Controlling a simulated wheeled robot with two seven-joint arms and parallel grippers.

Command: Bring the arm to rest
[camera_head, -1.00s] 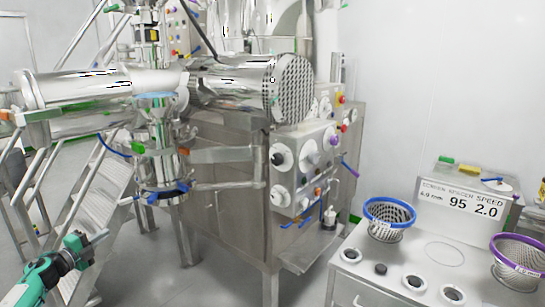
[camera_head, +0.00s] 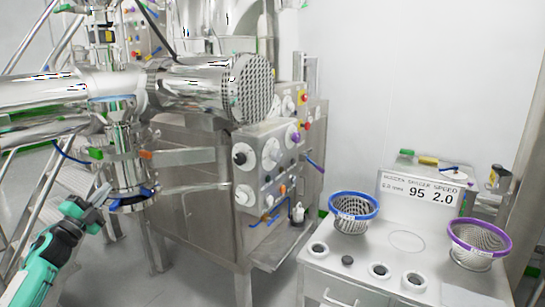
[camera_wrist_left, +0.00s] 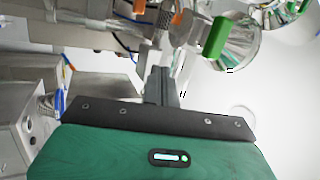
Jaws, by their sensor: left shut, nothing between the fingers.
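My left gripper (camera_head: 101,192) comes in from the lower left in the head view, with a green and dark arm behind it. Its fingers are together and hold nothing. In the left wrist view my left gripper (camera_wrist_left: 162,72) shows as grey fingers closed together beyond a dark plate and green housing. In the head view it is in front of the stairs, close to the lower end of the steel vertical vessel (camera_head: 122,150); I cannot tell whether they touch. My right gripper is not in view.
A steel machine with a perforated drum end (camera_head: 252,88) and a knob panel (camera_head: 268,165) stands in the middle. At the right, a bench (camera_head: 330,262) holds a blue-rimmed basket (camera_head: 353,215), a purple-rimmed basket (camera_head: 478,258) and a display sign (camera_head: 422,192). Metal stairs stand at the left.

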